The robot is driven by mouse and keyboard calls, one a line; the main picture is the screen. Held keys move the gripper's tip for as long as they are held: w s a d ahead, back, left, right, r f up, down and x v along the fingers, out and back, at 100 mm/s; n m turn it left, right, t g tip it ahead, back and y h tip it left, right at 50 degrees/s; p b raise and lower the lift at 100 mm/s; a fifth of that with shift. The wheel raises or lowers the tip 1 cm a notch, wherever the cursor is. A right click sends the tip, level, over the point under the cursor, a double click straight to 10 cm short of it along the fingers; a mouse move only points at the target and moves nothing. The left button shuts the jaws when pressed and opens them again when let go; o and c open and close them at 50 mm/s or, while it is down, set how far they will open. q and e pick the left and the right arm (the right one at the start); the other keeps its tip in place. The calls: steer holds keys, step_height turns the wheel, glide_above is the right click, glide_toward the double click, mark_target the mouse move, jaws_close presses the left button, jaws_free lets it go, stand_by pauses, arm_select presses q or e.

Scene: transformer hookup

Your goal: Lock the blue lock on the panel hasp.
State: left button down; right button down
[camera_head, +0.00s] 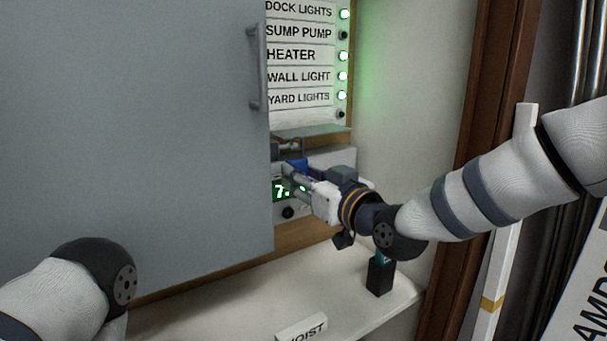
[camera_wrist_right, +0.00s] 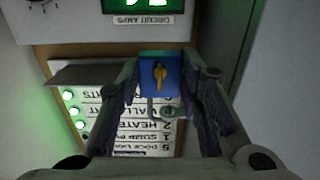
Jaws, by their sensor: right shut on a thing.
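The blue lock (camera_wrist_right: 174,66) is between the fingers of my right gripper (camera_wrist_right: 162,88), which is shut on it. In the right wrist view a yellow key-shaped piece is on its face, and its grey shackle (camera_wrist_right: 153,112) points toward the picture's bottom. I cannot tell whether the shackle is open or closed. In the head view my right gripper (camera_head: 297,180) reaches in front of the panel, with a bit of the blue lock (camera_head: 296,166) beside it. I cannot make out the panel hasp. My left gripper is not in view.
A grey door (camera_head: 140,130) with a handle (camera_head: 254,68) covers the left side. A label board (camera_head: 299,55) with several lit lamps is above the gripper. A dark box (camera_head: 380,275) stands on the white ledge (camera_head: 250,310), near a label plate (camera_head: 302,327).

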steer(key=c, duration=1.1)
jaws_free()
steer(key=shift+o, duration=0.2)
steer(key=shift+p+v, duration=0.3)
steer(key=shift+v, duration=2.25)
steer(key=v, duration=1.2)
